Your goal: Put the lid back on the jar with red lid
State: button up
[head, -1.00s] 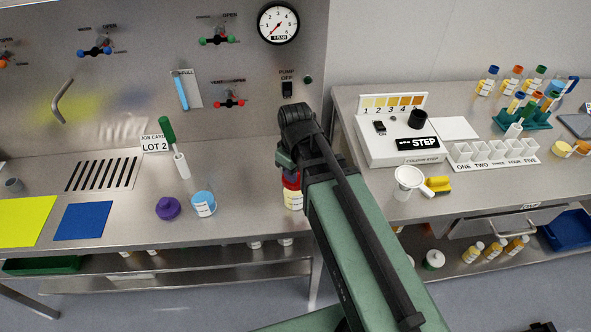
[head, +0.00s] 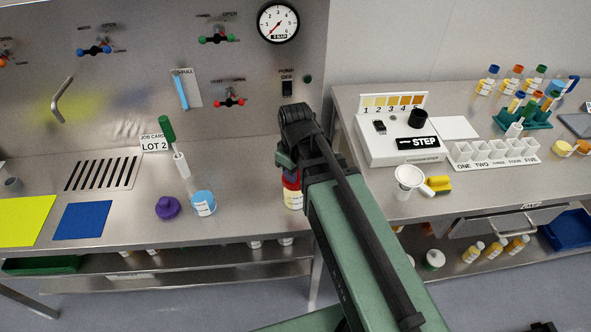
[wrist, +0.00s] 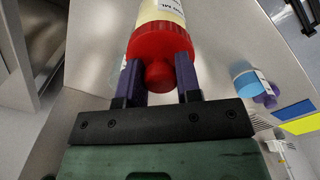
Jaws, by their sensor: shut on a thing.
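The red lid (wrist: 160,42) fills the top middle of the wrist view, with its narrower knob between the two purple fingers of my gripper (wrist: 160,78). My gripper is shut on the red lid. The jar (wrist: 160,10), with pale yellow contents and a white label, lies directly against the lid; no gap shows between them. In the head view the jar (head: 293,201) stands on the left bench near its right end, with the red lid (head: 291,182) at its top. My arm hides part of both there, and I cannot tell whether the lid is fully seated.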

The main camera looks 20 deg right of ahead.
dwell(0.4)
jog(key=o, duration=1)
jog(key=shift+o, duration=0.3)
jog(key=o, duration=0.4)
notch_tip(320, 180, up, 7)
jog(key=p, duration=0.7)
